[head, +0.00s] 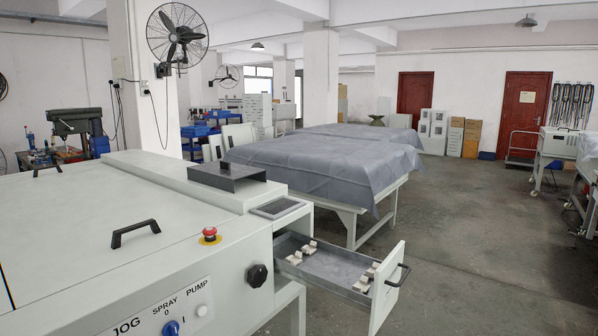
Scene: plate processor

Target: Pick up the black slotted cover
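A dark grey to black cover-like piece (228,177) lies on top of the white plate processor (150,180), near its far right end. It has raised edges and a flat middle; slots cannot be made out at this size. It looks like the black slotted cover. Neither of my grippers shows in the head view.
An open drawer (335,268) with several small pale blocks juts out from the processor's right end. A small screen panel (276,207), a red stop button (209,234) and a black lid handle (135,232) are close by. Cloth-covered tables (320,165) stand behind.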

